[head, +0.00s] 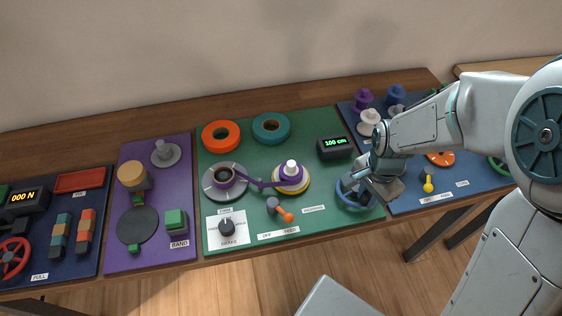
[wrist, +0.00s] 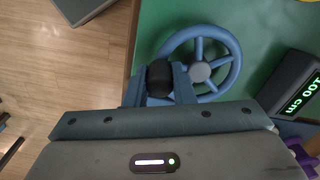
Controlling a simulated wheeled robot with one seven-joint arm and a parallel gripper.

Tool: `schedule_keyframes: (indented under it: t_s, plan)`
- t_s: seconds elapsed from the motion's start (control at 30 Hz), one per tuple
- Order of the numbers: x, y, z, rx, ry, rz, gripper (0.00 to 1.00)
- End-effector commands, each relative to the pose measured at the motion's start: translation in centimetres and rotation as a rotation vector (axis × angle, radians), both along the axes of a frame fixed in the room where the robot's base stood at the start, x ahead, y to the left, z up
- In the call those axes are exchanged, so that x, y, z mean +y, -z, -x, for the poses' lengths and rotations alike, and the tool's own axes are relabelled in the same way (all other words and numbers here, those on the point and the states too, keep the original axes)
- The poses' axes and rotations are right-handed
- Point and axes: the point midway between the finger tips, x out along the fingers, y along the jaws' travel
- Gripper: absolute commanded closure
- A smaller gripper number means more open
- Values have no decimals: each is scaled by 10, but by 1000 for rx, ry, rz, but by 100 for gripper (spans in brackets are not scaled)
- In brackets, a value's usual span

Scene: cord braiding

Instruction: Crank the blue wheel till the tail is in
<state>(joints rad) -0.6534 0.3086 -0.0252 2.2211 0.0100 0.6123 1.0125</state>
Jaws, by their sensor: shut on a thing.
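The blue wheel (wrist: 234,53) is a spoked handwheel with a grey hub on the green board. It also shows in the head view (head: 345,202), partly hidden by my gripper. My gripper (wrist: 160,83) is shut on the wheel's black crank knob (wrist: 160,76), at the rim. A purple cord (head: 252,182) runs from a grey reel (head: 224,181) at the left to a spool with a white top (head: 291,173). The display (head: 335,148) reads 100 cm in green. I cannot make out a loose tail end.
A brake dial (head: 227,227) and an orange-tipped lever (head: 281,211) stand near the board's front edge. Orange (head: 221,135) and teal (head: 271,127) rings lie at the back. A purple board and blue boards flank the green one. My arm covers part of the right blue board.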

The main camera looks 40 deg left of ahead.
Motion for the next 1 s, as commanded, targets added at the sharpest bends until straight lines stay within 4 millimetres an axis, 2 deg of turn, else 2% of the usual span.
schedule_keyframes:
  t_s: [0.63,0.87,1.0]
  plan:
    - [1,-1,3,7,-1,2,100]
    - [12,1,13,7,-4,0,100]
    - [27,0,19,6,-5,1,100]
